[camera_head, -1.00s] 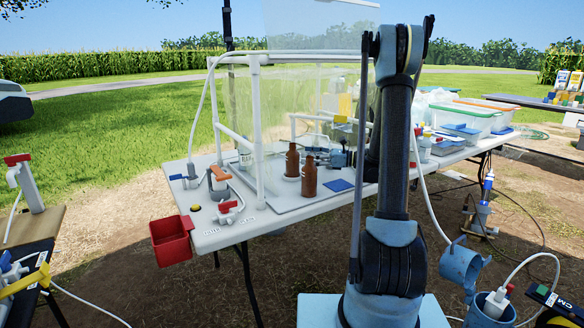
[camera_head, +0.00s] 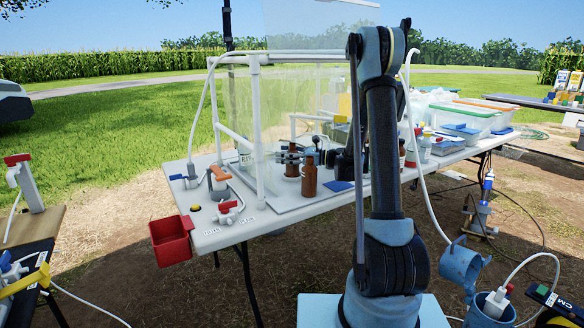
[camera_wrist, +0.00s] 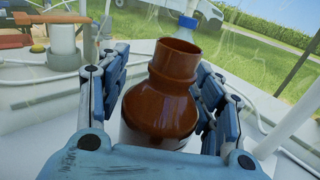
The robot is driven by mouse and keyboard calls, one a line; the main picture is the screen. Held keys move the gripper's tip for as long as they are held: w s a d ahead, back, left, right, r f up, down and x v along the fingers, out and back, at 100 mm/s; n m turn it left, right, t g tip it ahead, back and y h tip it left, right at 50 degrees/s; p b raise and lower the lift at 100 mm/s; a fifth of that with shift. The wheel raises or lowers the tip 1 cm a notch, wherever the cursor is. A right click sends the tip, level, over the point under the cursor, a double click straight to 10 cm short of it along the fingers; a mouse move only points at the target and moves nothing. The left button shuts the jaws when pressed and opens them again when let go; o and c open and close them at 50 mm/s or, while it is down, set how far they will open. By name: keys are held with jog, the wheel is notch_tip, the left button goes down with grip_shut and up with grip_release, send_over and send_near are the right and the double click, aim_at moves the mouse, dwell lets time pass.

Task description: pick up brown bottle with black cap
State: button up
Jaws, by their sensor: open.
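Two brown bottles stand on the white table in the head view, a rear one (camera_head: 292,168) and a front one (camera_head: 308,178). My gripper (camera_head: 290,156) is at the upper part of the rear one, with dark finger parts across it. In the wrist view a glossy brown bottle (camera_wrist: 160,105) stands upright between my open fingers. Its neck shows an open rim and no black cap. Its lower part is hidden by my gripper's body. I cannot tell whether either finger touches it.
A clear-sheeted white pipe frame (camera_head: 257,130) stands on the table (camera_head: 225,238) around the work area. A blue square (camera_head: 338,186) lies right of the bottles. Valves with red and orange handles (camera_head: 228,206) are at the left, beside a red bin (camera_head: 170,240).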

jog(key=shift+a, duration=0.35)
jog(key=c, duration=1.4)
grip_shut()
